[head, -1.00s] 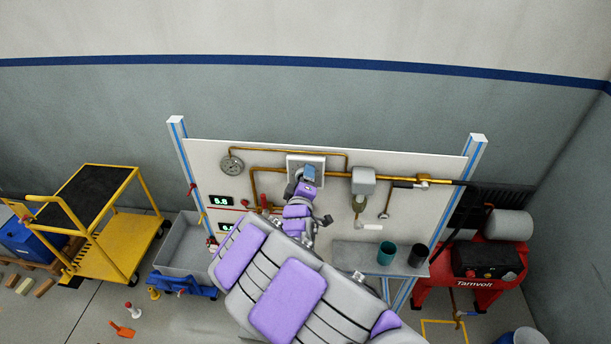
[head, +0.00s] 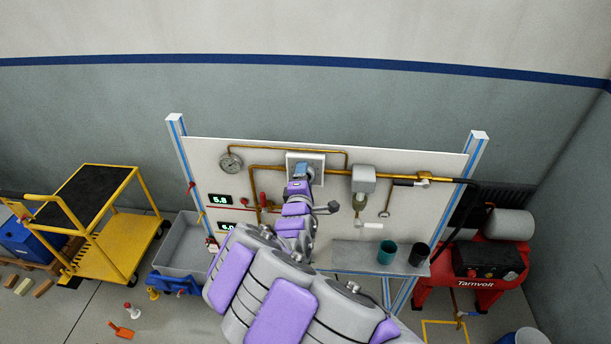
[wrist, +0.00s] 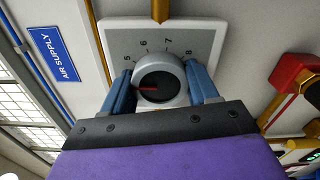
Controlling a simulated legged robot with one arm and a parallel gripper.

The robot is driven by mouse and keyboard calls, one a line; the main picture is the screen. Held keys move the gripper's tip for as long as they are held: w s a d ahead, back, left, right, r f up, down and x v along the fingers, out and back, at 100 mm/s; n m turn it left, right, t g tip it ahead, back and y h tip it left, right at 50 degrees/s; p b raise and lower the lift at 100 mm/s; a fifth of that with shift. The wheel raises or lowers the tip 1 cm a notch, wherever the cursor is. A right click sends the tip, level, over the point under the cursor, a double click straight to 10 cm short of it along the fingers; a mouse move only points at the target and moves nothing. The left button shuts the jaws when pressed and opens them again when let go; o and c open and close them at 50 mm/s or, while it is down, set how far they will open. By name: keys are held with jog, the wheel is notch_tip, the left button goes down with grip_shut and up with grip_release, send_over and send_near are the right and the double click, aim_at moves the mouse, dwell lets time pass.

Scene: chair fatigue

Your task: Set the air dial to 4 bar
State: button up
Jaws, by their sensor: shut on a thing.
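The air dial is a round grey knob (wrist: 160,72) with a dark face on a white square plate (wrist: 118,40) marked 5, 6, 7 and 8. Its red pointer points left in the wrist view, a little below the 5. Other marks are hidden behind my gripper. My gripper (wrist: 160,88) has its blue fingers on both sides of the knob, shut on it. In the head view my gripper (head: 304,176) is at the plate (head: 318,157) on the white board and covers the knob. An upper green display (head: 220,199) appears to read 5.8.
A lower display (head: 229,227) seems to read 6.0. A round gauge (head: 231,163), brass pipes and a grey filter unit (head: 363,180) are on the board. A shelf (head: 350,256) holds cups. A red box (wrist: 294,73) stands out right of the plate in the wrist view.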

jog(key=shift+a+f, duration=0.1)
jog(key=shift+f, duration=0.2)
jog(key=o, duration=1.1)
jog(key=shift+a, duration=0.35)
jog(key=shift+c, duration=0.2)
jog(key=shift+r, duration=0.1)
jog(key=shift+d, duration=0.15)
jog(key=s+a+p, duration=0.1)
jog(key=s+p, duration=0.2)
jog(key=s, duration=0.9)
jog(key=shift+p, duration=0.35)
